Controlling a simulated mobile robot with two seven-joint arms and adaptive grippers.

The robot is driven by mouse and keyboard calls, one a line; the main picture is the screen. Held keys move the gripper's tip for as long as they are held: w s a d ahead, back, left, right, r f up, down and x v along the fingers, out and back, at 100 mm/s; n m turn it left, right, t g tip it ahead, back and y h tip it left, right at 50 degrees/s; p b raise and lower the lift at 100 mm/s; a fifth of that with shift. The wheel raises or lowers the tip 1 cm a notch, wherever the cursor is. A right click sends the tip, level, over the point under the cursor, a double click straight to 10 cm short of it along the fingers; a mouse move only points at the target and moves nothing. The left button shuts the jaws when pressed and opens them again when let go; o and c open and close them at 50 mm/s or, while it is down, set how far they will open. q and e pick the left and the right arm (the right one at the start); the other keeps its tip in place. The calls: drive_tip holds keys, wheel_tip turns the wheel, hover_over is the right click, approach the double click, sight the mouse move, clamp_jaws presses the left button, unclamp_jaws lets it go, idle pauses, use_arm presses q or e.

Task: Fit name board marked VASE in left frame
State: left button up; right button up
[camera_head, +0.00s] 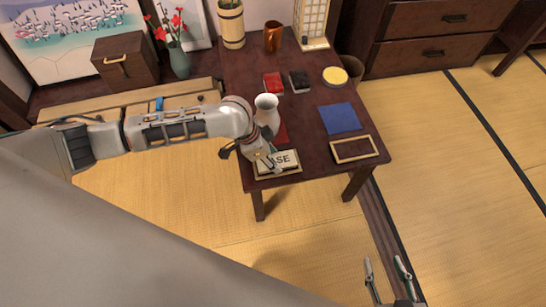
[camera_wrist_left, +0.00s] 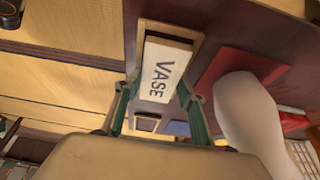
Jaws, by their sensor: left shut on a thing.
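The pale name board marked VASE (camera_head: 285,159) is between the fingers of my left gripper (camera_head: 270,163), which is shut on it. In the left wrist view the board (camera_wrist_left: 160,72) lies over the left wooden frame (camera_wrist_left: 172,33), at the table's front left. Part of the frame's dark inside shows beside the board, so it is not lined up with the opening; whether they touch, I cannot tell. The right frame (camera_head: 353,149) is empty. My right gripper (camera_head: 384,264) is open and empty at the bottom right, away from the table.
A white vase (camera_head: 266,112) stands on a red mat (camera_head: 281,132) just behind the left frame, close to my left gripper. A blue mat (camera_head: 339,118) lies behind the right frame. Red and black items, a yellow-topped round thing (camera_head: 335,76) and a copper cup (camera_head: 273,37) are further back.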

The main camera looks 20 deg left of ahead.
use_arm(q)
drive_tip(key=shift+p, duration=0.6)
use_arm(e)
drive_tip(key=shift+w+r, duration=0.3)
drive_tip(key=shift+r, duration=0.25)
drive_tip(key=shift+w+r, duration=0.25)
drive_tip(key=shift+r, duration=0.3)
idle(0.4)
use_arm(q)
drive_tip(key=shift+f, duration=0.35)
use_arm(e)
drive_tip(key=shift+w+r, duration=0.1)
drive_tip(key=shift+r, duration=0.05)
idle(0.5)
use_arm(q)
drive_tip(key=o, duration=1.2)
drive_tip(key=v, duration=1.2)
